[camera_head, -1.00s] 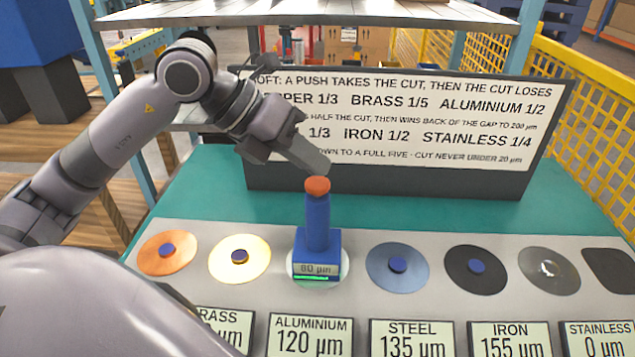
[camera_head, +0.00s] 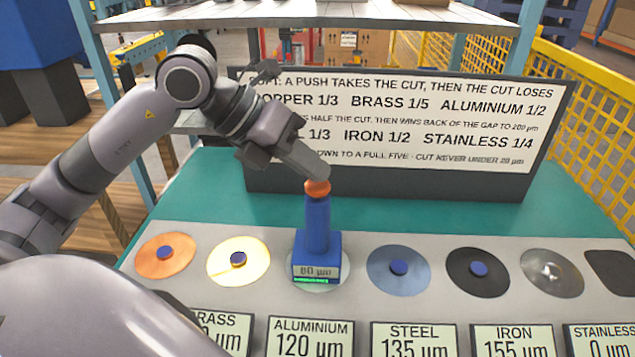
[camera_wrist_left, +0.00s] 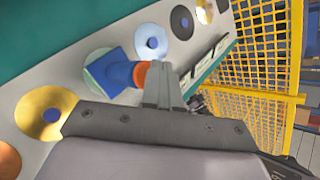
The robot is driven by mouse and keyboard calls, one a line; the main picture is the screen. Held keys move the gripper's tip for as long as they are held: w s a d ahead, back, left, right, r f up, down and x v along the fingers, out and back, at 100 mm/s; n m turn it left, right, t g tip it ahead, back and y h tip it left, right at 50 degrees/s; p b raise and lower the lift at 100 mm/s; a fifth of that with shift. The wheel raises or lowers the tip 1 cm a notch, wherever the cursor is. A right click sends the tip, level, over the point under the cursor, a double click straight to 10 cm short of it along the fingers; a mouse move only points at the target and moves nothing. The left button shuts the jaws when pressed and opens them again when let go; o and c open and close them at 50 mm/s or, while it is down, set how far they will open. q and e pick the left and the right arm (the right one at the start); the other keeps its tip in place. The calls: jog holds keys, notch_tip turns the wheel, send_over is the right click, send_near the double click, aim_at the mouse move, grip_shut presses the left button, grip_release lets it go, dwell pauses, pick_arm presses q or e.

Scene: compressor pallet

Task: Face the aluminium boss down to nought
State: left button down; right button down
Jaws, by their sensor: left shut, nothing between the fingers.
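The blue cutting tool (camera_head: 317,225) stands upright on the aluminium boss, a pale disc (camera_head: 306,286) mostly hidden under it. Its small screen (camera_head: 316,272) seems to read 60 µm above a green bar. An orange cap (camera_head: 317,188) tops it and also shows in the left wrist view (camera_wrist_left: 140,73). My left gripper (camera_head: 319,177) is shut and empty, its fingertips at the cap's top, apparently touching it. In the left wrist view the closed fingers (camera_wrist_left: 165,80) lie beside the cap. The aluminium panel (camera_head: 311,338) reads 120 µm. My right gripper is not in view.
Copper (camera_head: 166,262), brass (camera_head: 228,268), steel (camera_head: 410,272), iron (camera_head: 487,279) and stainless (camera_head: 551,275) discs flank the tool. Steel reads 135, iron 155, stainless 0 µm. A rule board (camera_head: 420,120) stands behind, giving aluminium 1/2. A yellow fence (camera_head: 597,130) is at right.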

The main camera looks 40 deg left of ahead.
aim_at(310, 184)
pick_arm(q)
jog(key=shift+f+b, duration=0.35)
jog(key=shift+f, duration=0.15)
jog(key=shift+r, duration=0.1)
dwell(0.4)
jog(key=shift+r+p, duration=0.95)
jog(key=shift+r, duration=0.1)
notch_tip(310, 184, up, 5)
jog(key=p, duration=0.4)
jog(key=shift+r, duration=0.1)
dwell(0.8)
